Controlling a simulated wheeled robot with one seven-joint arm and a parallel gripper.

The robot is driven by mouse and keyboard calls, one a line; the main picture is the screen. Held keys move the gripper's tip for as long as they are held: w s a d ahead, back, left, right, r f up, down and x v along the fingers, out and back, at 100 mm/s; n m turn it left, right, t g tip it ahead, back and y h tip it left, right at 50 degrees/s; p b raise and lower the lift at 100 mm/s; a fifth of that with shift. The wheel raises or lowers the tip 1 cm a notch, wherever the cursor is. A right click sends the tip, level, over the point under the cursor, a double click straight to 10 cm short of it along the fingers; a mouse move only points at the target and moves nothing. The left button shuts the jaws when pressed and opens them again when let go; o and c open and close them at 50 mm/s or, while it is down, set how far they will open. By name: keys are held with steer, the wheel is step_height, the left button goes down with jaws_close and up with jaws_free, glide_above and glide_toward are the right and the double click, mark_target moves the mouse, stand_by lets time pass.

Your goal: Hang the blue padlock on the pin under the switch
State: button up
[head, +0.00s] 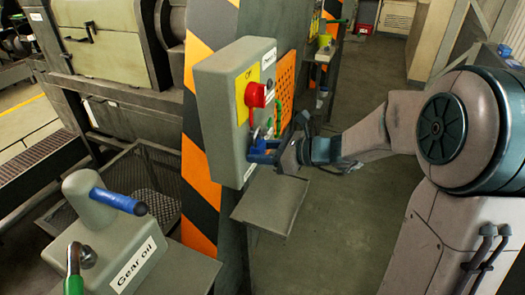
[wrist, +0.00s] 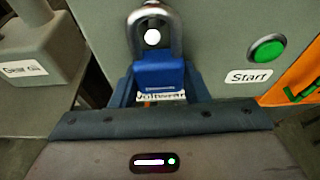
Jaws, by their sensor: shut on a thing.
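The blue padlock (wrist: 158,73) is between the fingers of my gripper (wrist: 157,98) in the wrist view, with its metal shackle pointing up. The round white end of the pin (wrist: 152,36) shows inside the shackle loop; I cannot tell whether the shackle rests on it. In the head view the padlock (head: 262,152) is at the front of the grey switch box (head: 222,110), below the red switch (head: 258,95) on its yellow plate. My gripper (head: 280,155) is shut on the padlock body, close to the box face.
A green Start button (wrist: 267,49) is right of the padlock. A small grey shelf (head: 270,205) juts out below the box. A gear oil tank (head: 120,240) with a blue-handled lever stands at the left. Open floor lies right of the post.

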steer(key=shift+a, duration=0.1)
steer(key=o, duration=1.3)
steer(key=shift+s+r, duration=0.1)
steer(key=shift+s, duration=0.05)
steer(key=shift+o, duration=0.2)
steer(key=shift+c, duration=0.5)
steer(key=o, duration=0.3)
steer(key=shift+o, duration=0.2)
steer(key=shift+w+d, duration=0.2)
steer(key=shift+d, duration=0.05)
